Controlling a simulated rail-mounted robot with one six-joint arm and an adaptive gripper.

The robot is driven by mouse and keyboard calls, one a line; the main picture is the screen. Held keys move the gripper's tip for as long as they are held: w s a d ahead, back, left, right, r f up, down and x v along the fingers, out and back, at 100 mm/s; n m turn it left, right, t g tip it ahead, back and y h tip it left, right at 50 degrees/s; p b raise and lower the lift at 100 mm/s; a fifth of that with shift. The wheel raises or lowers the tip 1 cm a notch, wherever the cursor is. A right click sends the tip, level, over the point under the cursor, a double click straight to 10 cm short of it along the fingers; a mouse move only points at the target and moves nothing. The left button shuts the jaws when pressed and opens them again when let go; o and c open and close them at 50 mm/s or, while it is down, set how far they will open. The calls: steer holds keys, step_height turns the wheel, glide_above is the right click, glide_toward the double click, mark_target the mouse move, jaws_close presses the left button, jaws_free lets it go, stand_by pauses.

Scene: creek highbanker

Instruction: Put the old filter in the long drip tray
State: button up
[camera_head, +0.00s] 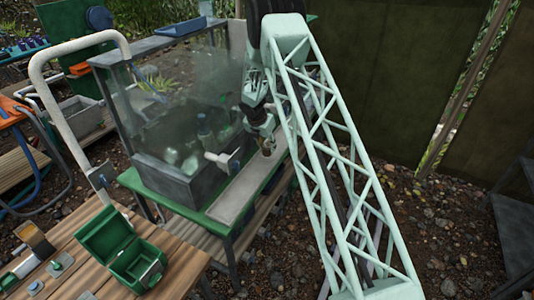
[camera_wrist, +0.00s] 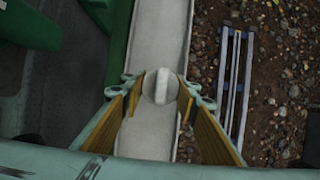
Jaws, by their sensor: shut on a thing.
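My gripper (camera_head: 265,134) is shut on the old filter (camera_wrist: 161,88), a small pale cylinder between the two fingertips (camera_wrist: 159,84). In the head view only a little of the filter (camera_head: 267,148) shows under the fingers, and it looks brownish there. The long drip tray (camera_head: 238,194) is a pale grey strip along the front of the green bench. In the wrist view the tray (camera_wrist: 158,32) runs up the middle, behind the filter. The filter appears over the tray; I cannot tell whether it touches it.
An open green box (camera_head: 125,250) sits on the wooden table in front. Gravel ground (camera_head: 430,220) lies to the right.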

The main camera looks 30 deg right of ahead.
mark_target(267, 152)
steer(key=shift+f, duration=1.85)
steer(key=shift+f+b, duration=0.2)
steer(key=shift+b, duration=0.15)
steer(key=o, duration=0.9)
steer(key=shift+r, duration=0.2)
steer(key=shift+p+v, duration=0.55)
steer(key=shift+v, duration=5.45)
steer(key=shift+w+r, duration=0.1)
